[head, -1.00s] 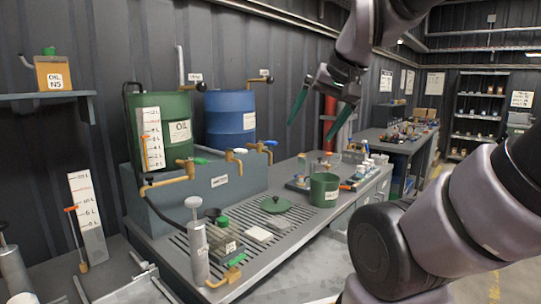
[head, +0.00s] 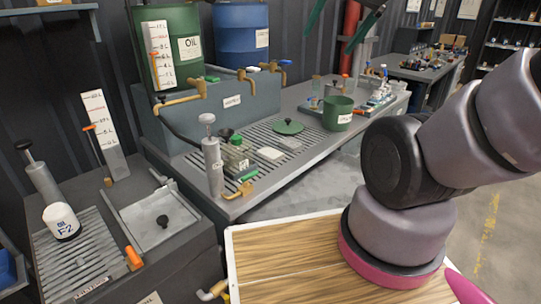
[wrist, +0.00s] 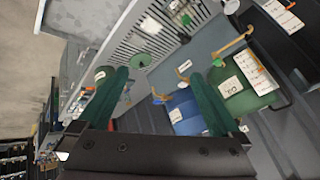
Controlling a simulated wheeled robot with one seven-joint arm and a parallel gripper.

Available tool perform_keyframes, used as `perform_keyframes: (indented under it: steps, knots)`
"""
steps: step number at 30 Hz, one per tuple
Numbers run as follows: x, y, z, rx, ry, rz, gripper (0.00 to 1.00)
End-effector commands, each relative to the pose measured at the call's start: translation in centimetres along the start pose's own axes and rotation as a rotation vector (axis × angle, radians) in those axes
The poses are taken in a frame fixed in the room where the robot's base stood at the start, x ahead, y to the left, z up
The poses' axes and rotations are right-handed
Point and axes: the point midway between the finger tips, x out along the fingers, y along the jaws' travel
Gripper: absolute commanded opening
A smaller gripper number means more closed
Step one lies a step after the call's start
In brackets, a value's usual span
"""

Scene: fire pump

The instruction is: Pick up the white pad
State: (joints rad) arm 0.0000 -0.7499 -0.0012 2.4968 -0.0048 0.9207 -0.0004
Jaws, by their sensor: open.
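The white pad (head: 270,154) lies flat on the slatted grate of the grey bench in the head view, left of and nearer than the green lid (head: 288,127). A greyer flat pad (head: 291,144) lies just behind it. My gripper (head: 328,42) is at the top of the head view, above and behind the bench, well apart from the pad. Its green fingers are spread and empty, as the wrist view also shows (wrist: 158,75).
A green pot (head: 338,113) stands right of the lid. A clear bottle crate (head: 236,158) and a grey hand pump (head: 212,160) stand left of the pad. Green (head: 168,50) and blue (head: 237,35) drums with taps stand behind. A wooden-topped surface (head: 285,262) is in front.

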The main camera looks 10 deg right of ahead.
Motion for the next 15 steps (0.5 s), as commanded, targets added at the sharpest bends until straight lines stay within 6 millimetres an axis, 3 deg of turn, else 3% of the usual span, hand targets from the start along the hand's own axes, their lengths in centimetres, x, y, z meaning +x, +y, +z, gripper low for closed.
perform_keyframes:
  steps: [4,7,15]
  knots:
    - [0.8,0.4,-0.8,-0.013,0.003,0.024,1.00]
    - [2.8,1.2,-2.5,-0.051,0.011,0.077,1.00]
    - [11.6,3.8,-8.6,-0.266,0.037,0.226,1.00]
